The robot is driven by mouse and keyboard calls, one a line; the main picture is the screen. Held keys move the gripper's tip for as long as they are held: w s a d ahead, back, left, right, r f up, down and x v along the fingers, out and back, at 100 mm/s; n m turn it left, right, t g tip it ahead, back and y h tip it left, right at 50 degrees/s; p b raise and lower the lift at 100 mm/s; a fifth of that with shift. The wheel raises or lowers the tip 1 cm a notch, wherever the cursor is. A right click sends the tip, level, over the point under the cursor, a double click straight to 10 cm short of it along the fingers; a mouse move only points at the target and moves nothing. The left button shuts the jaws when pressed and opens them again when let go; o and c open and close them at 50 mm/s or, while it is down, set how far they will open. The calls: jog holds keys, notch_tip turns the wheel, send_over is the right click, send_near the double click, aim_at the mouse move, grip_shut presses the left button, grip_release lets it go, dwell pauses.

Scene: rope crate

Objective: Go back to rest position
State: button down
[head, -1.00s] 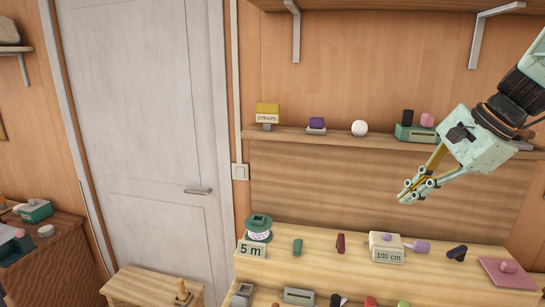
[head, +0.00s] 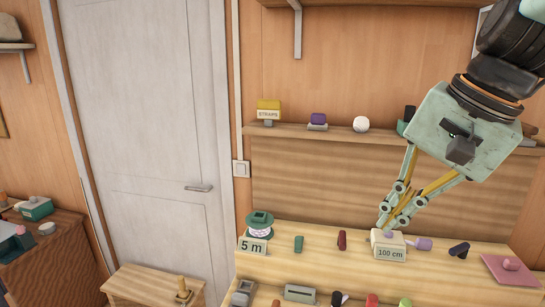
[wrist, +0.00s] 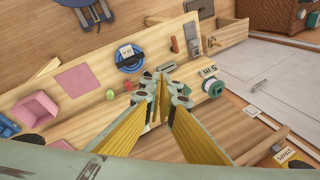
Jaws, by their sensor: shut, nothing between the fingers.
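My gripper (head: 388,226) is shut and empty. In the head view it points down and to the left, in front of the back panel, with its fingertips just above the cream box labelled 100 cm (head: 390,254) in the picture. I cannot tell whether it is in front of the box or over it. In the wrist view the closed fingertips (wrist: 160,84) are over the workbench (wrist: 127,110), and a green spool (wrist: 211,87) shows to their right.
A spool (head: 259,225) with a 5 m sign (head: 253,246), small handles and a pink mat (head: 510,270) lie on the workbench. A shelf (head: 340,133) behind holds a STRAPS box (head: 268,111), a white ball (head: 361,124) and other items. A door (head: 140,130) stands at left.

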jog(key=s+f+n+h, duration=0.1)
jog(key=s+n, duration=0.3)
jog(key=s, duration=0.5)
jog(key=s+f+n+h+b, duration=0.1)
jog(key=s+f+n, duration=0.3)
jog(key=s, duration=0.6)
jog(key=shift+a+f+h, duration=0.2)
jog(key=shift+a+h, duration=0.1)
jog(key=shift+a, duration=0.15)
jog(key=shift+d, duration=0.15)
